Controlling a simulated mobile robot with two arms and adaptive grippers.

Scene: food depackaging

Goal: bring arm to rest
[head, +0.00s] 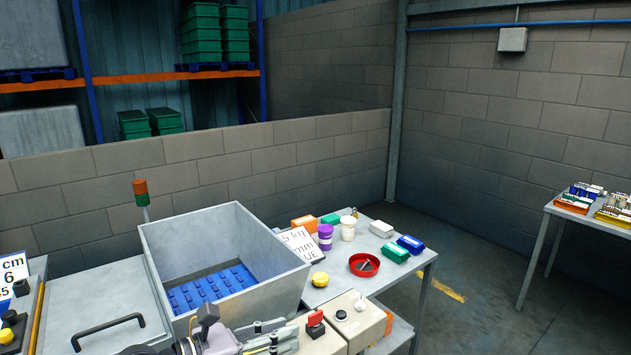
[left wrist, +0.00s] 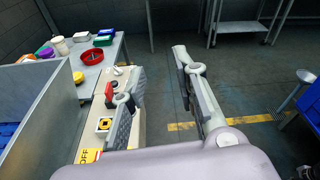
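My left gripper (head: 288,334) shows at the bottom of the head view, in front of the grey metal bin (head: 226,312). In the left wrist view its two grey fingers (left wrist: 159,65) stand apart with nothing between them; the floor shows through the gap. The gripper is open and empty. In that view the control boxes lie just beyond and below the left finger. My right gripper is in neither view.
A side table (head: 338,286) holds a red bowl (head: 365,265), cups and small boxes. Control boxes (head: 352,320) with a red switch (head: 315,320) stand near my gripper. Floor (left wrist: 165,85) to their right is clear.

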